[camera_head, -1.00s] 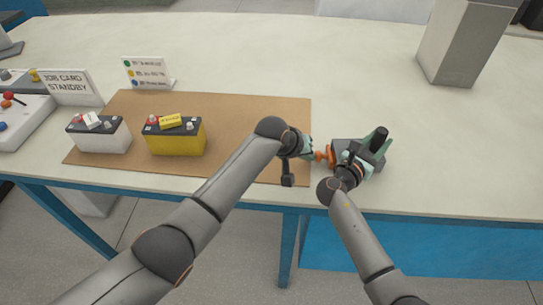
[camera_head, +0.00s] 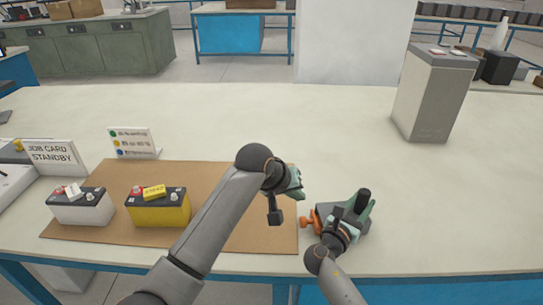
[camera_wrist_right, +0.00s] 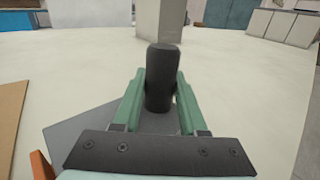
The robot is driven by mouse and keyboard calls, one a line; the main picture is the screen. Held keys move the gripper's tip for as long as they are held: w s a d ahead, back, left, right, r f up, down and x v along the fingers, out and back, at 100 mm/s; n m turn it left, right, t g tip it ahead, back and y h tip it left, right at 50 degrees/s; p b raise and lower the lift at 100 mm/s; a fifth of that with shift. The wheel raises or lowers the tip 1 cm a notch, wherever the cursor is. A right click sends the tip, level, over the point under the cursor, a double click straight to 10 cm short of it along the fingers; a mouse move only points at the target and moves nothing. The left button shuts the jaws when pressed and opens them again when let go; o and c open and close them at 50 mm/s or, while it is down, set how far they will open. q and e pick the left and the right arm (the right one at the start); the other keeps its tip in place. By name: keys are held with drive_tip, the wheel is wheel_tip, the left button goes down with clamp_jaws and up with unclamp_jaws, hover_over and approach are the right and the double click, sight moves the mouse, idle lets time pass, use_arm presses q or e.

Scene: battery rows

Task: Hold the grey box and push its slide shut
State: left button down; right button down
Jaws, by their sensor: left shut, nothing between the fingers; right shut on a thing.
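The grey box (camera_head: 332,211) sits on the table just right of the brown mat. An orange slide piece (camera_head: 308,222) shows at its left side; how far it sticks out is hard to tell. A black upright post (camera_head: 364,197) stands on the box. My right gripper (camera_head: 359,208) is shut on this post, with green fingers on both sides of it in the right wrist view (camera_wrist_right: 162,92). There the grey box (camera_wrist_right: 80,135) shows below and an orange bit (camera_wrist_right: 40,165) at lower left. My left gripper (camera_head: 298,186) is shut and empty, up and left of the orange piece, apart from it.
A white battery (camera_head: 82,211) and a yellow battery (camera_head: 160,210) stand on the brown mat (camera_head: 220,170). Behind are a job card sign (camera_head: 52,155) and a colour-key sign (camera_head: 134,143). A tall grey block (camera_head: 433,100) stands at the back right. The table's middle is clear.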

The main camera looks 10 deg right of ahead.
drive_tip(key=shift+s+d+f, duration=0.1)
drive_tip(key=shift+f, duration=0.05)
drive_tip(key=shift+c, duration=1.9)
unclamp_jaws()
